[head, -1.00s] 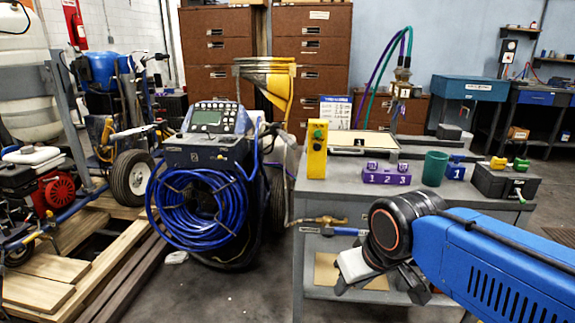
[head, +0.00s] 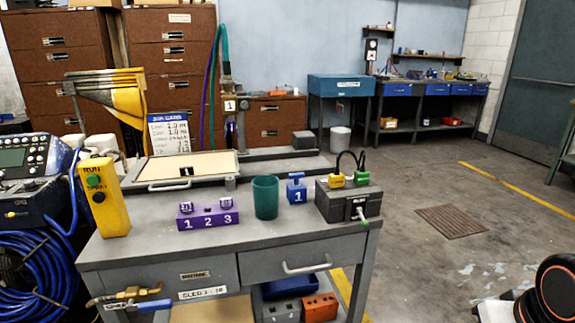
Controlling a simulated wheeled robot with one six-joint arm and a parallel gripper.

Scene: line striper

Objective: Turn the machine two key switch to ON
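The line striper machine (head: 25,170) with a control panel and coiled blue hose (head: 35,265) stands at the left edge of the head view, partly cut off. Its grey display and several knobs show on top. No key switch can be made out on it, and its number label is out of view now. My arm shows only in the bottom right corner, far from the machine. A pale part at my arm's end (head: 492,311) is cut off by the lower edge, so my gripper's fingers cannot be made out.
A grey workbench (head: 215,255) fills the middle, carrying a yellow button box (head: 104,200), a purple numbered block (head: 208,218), a green cup (head: 265,197), a blue block (head: 297,188) and a dark box (head: 347,204). Open floor with a grate (head: 452,221) lies to the right.

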